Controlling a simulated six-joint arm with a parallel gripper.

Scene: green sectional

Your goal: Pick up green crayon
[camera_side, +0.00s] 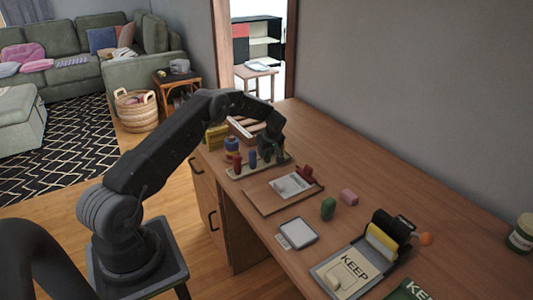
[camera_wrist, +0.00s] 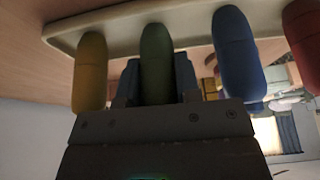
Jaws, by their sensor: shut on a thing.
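The green crayon (camera_wrist: 156,62) is a thick rounded stick in the wrist view, standing in a row on a pale holder (camera_wrist: 110,18). My gripper (camera_wrist: 158,88) has a dark finger on each side of it and is shut on it. The crayon's end still meets the holder, as far as I can see. In the side view my gripper (camera_side: 270,150) is over the right part of the holder (camera_side: 240,174) and hides the green crayon there.
A yellow crayon (camera_wrist: 91,70) is close on one side, a blue crayon (camera_wrist: 237,55) on the other, with a red crayon (camera_wrist: 303,40) beyond. A clipboard (camera_side: 284,192), green block (camera_side: 328,208) and pink block (camera_side: 349,197) lie nearby on the desk (camera_side: 400,200).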

